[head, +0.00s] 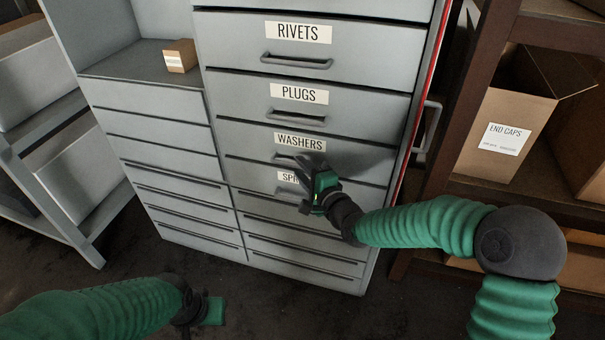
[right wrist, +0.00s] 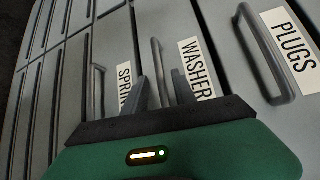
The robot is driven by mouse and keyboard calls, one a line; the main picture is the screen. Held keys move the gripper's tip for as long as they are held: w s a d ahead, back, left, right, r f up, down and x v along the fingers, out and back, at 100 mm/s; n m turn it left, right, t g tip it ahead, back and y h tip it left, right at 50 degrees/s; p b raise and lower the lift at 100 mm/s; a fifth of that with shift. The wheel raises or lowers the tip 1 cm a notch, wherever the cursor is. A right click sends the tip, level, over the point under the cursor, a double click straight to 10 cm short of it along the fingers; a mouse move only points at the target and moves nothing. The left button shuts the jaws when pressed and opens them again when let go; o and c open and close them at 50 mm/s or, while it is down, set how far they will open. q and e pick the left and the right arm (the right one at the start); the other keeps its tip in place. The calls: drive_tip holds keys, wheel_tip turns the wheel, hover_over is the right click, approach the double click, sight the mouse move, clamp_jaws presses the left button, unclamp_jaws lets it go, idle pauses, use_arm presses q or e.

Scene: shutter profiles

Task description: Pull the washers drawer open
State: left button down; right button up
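The washers drawer (head: 352,160) is a grey drawer front in the cabinet, below the plugs drawer and above the springs drawer. It looks flush with its neighbours. Its label (head: 300,142) reads WASHERS. Its bar handle (head: 285,157) is partly hidden by my right gripper (head: 303,172). In the right wrist view the handle (right wrist: 157,62) stands upright in the picture, between and beyond the two dark fingers of the right gripper (right wrist: 160,85). The fingers are apart, with a gap to each side of the handle. My left gripper (head: 212,312) is low at the left, away from the cabinet, its fingers unclear.
The plugs handle (head: 297,118) is just above and the springs handle (right wrist: 97,90) just below. A small box (head: 180,55) sits in an open bay to the left. Dark floor lies in front.

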drive_tip(key=shift+w+a, duration=0.4)
drive_tip(key=shift+a, duration=0.2)
drive_tip(key=shift+d, duration=0.4)
drive_tip(key=shift+c, duration=0.8)
drive_tip(key=c, duration=0.5)
drive_tip(key=shift+a, duration=0.4)
clamp_jaws()
drive_tip(key=shift+s, duration=0.15)
